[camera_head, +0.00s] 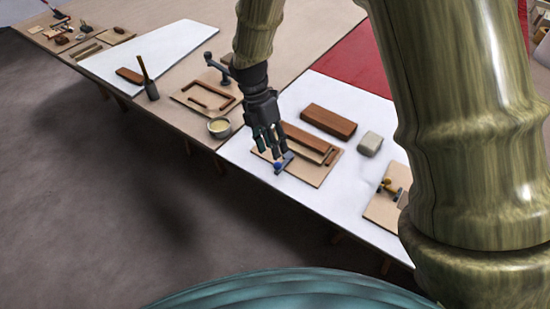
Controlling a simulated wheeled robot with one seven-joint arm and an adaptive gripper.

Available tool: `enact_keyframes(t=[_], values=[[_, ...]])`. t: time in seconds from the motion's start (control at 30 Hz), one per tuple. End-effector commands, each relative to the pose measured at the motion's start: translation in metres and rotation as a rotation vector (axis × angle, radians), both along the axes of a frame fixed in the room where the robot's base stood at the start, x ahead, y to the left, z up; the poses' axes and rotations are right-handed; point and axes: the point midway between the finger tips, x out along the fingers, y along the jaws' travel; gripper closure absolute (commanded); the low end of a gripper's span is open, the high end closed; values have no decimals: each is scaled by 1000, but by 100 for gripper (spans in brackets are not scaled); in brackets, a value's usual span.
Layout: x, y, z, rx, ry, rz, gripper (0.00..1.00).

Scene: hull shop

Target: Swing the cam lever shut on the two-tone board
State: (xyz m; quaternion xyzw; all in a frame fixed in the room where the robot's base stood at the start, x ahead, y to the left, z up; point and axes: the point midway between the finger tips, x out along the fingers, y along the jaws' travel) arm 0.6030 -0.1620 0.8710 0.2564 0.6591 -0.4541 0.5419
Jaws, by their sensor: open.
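A tan board with darker brown strips (325,167) lies on the white table section below my gripper; it looks like the two-tone board. A small lever with a blue-grey bar (286,163) sits at its front left edge, partly covered by my fingers. Whether the lever is swung open or shut cannot be told at this size. My gripper (271,148) is open, points down and hangs over the lever end of the board. Whether the fingers touch the lever is unclear. Nothing is seen held in them.
Behind the board lie a brown block (329,121) and a grey block (369,143). Another fixture board (378,213) is partly hidden by my arm at right. A bowl (219,127), a framed board (187,90) and a dark upright tool (148,78) stand to the left.

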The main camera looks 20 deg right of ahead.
Motion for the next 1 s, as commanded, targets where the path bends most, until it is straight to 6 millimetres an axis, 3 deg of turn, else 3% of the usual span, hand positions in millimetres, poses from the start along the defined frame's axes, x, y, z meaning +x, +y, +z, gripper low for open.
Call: enact_keyframes(t=[0.2,0.4,0.8,1.0], values=[[-10,-5,-32,-2,2,1,57],[-14,-5,-49,0,1,3,57],[-16,-6,-54,0,-1,3,57],[-16,-6,-54,1,0,2,93]])
